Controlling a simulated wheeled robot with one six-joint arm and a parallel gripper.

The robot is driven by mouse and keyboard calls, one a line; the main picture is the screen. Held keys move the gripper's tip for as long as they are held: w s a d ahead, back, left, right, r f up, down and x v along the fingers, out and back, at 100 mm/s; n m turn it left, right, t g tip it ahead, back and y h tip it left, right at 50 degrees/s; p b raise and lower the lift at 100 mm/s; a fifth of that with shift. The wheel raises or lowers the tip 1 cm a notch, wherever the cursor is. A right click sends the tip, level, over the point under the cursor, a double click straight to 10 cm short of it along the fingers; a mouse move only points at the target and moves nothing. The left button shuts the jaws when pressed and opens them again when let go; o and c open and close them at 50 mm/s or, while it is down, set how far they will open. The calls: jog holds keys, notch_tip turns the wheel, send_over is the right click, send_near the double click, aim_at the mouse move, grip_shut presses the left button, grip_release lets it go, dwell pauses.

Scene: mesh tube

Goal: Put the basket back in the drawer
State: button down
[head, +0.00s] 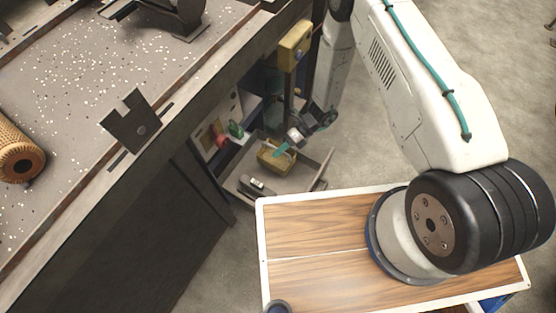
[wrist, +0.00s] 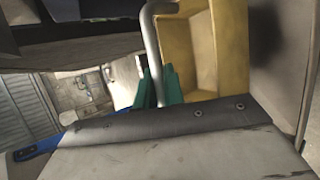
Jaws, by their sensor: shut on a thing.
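The yellow basket (head: 277,160) is at the open grey drawer (head: 322,171), low beside the machine. It appears within the drawer's outline, but I cannot tell whether it rests on the drawer floor or hangs just above it. My gripper (head: 283,147), with green fingertips, is at the basket's upper edge. In the wrist view, the green fingertips (wrist: 160,86) are closed around the basket's thin grey bent handle (wrist: 152,45). The yellow basket wall (wrist: 205,45) stands just right of them. The basket's underside is hidden.
A small dark object (head: 257,184) lies in the drawer's front part. The machine bench (head: 85,75) is at left, with a mesh tube (head: 16,158) on it. A yellow box (head: 295,45) is fixed above the drawer. Bare floor lies right of the drawer.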

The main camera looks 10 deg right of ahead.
aim_at(279, 163)
notch_tip(279, 163, down, 10)
jog(key=shift+w+d+r, duration=0.1)
jog(key=shift+d+r, duration=0.05)
dwell(0.4)
jog(key=c, duration=1.5)
grip_release()
